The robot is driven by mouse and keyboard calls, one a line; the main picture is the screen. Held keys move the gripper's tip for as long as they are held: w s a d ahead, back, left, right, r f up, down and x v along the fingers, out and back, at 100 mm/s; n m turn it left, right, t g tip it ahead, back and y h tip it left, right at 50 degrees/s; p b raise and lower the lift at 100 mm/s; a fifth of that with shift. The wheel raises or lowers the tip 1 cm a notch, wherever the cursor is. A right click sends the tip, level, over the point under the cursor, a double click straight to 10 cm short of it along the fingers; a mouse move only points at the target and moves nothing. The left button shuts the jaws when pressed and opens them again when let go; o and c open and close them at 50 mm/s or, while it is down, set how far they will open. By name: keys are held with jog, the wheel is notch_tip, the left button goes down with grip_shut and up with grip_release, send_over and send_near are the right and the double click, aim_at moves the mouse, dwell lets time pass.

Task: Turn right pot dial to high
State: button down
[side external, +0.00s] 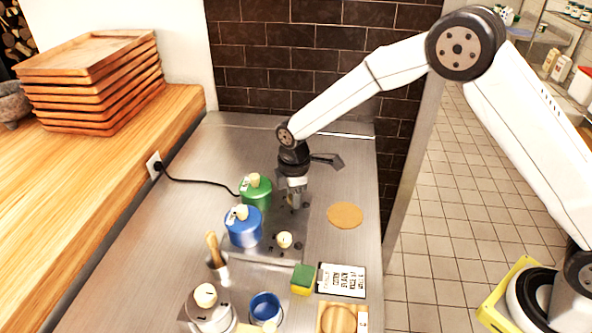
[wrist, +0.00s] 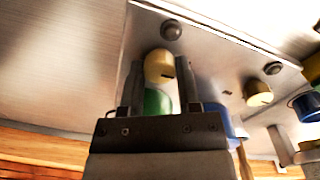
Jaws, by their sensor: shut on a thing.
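The green pot (side external: 255,191) and the blue pot (side external: 243,227) stand side by side on the steel counter, each with a pale lid knob. My gripper (side external: 295,205) points down beside the green pot. In the wrist view its two fingers (wrist: 160,80) are on either side of a cream dial (wrist: 158,64) with a dark mark, and are shut on it. The green pot (wrist: 157,101) shows behind. This dial is hidden by my gripper in the side view. Another cream dial (side external: 284,239) sits free by the blue pot; it also shows in the wrist view (wrist: 257,94).
A tan round pad (side external: 345,215) lies right of my gripper. Stacked wooden trays (side external: 90,85) are on the left. A brick wall stands behind.

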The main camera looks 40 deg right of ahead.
jog(key=shift+m, duration=0.3)
jog(key=m, duration=0.5)
jog(key=shift+m, duration=0.3)
jog(key=m, duration=1.1)
jog(key=shift+w+r+m+g, duration=0.1)
jog(key=shift+m+g, duration=0.2)
jog(key=shift+m, duration=0.1)
jog(key=m, duration=0.5)
jog(key=shift+m, duration=0.3)
jog(key=shift+c, duration=1.6)
grip_release()
